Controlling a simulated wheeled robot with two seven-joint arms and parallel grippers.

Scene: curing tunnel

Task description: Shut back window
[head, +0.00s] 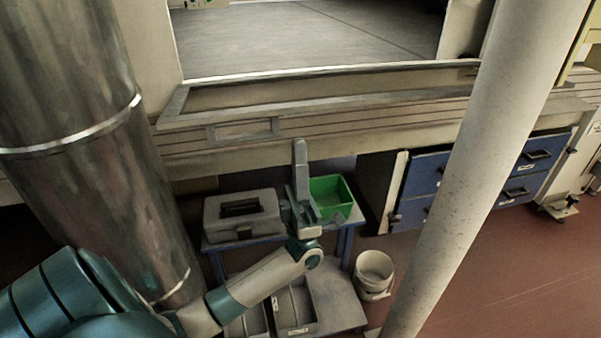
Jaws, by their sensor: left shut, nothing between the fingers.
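The window (320,74) is a wide rectangular opening at the top of the head view, and a grey floor shows through it. A pale framed panel (330,102) lies along its lower edge, tilted outward toward me, with a small rectangular frame like a handle (244,130) at its lower left. I take this panel to be the window's sash; it does not cover the opening. My left gripper (299,148) points up just below the panel's lower edge, right of the handle-like frame. It is shut and empty. My right gripper is not in view.
A shiny metal duct (85,110) stands at the left and a white pipe (490,130) slants on the right. Below are a grey toolbox (240,216), a green bin (331,194) and a white bucket (374,270). Blue drawers (428,172) stand behind the pipe. Red floor is open at right.

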